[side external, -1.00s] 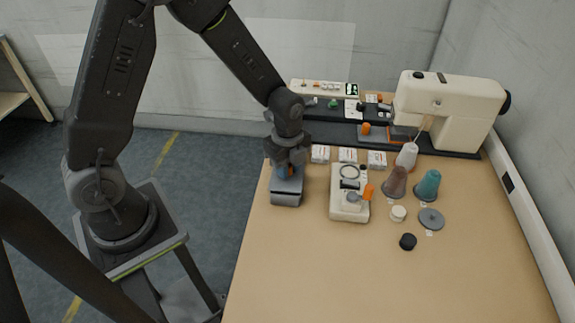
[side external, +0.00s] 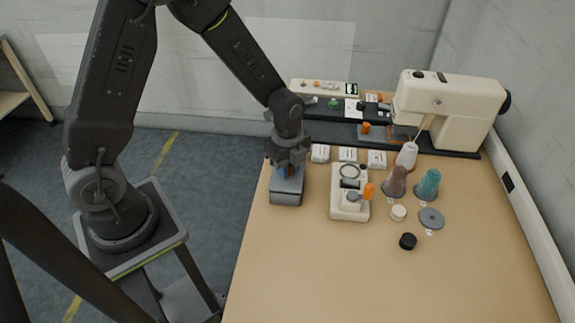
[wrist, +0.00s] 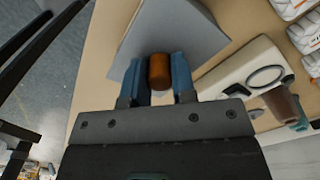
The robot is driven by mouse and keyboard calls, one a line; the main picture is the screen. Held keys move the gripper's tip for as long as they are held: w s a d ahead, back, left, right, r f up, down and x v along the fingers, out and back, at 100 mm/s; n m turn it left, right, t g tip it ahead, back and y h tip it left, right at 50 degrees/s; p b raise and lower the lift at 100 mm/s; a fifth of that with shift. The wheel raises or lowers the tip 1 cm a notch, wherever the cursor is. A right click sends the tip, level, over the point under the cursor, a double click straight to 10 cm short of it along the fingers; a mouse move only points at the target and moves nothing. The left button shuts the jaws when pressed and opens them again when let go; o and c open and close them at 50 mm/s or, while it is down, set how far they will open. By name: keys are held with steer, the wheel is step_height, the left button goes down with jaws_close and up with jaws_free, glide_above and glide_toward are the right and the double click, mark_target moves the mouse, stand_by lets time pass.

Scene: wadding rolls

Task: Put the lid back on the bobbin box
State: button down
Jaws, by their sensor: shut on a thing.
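The grey bobbin box (side external: 286,197) stands near the left edge of the table, below my gripper (side external: 287,172). In the wrist view my gripper (wrist: 160,78) has its blue fingers shut on an upright orange-brown knob (wrist: 160,70). A flat grey lid (wrist: 188,25) shows beneath and beyond the knob, turned at an angle in the picture. In the side view the lid and box look like one grey block; I cannot tell whether the lid sits flush. The near part of the lid is hidden by my gripper.
A cream device (side external: 349,207) stands just right of the box. White cartons (side external: 347,154) line up behind. Cones (side external: 428,183), a grey disc (side external: 431,219) and a black cap (side external: 408,241) lie further right. A sewing machine (side external: 450,105) stands at the back. The front table (side external: 370,285) is clear.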

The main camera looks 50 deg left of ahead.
stand_by(0.4)
steer(key=shift+c, duration=1.9)
jaws_free()
steer(key=shift+r, duration=3.5)
steer(key=shift+c, duration=0.2)
jaws_close()
steer(key=shift+f, duration=0.25)
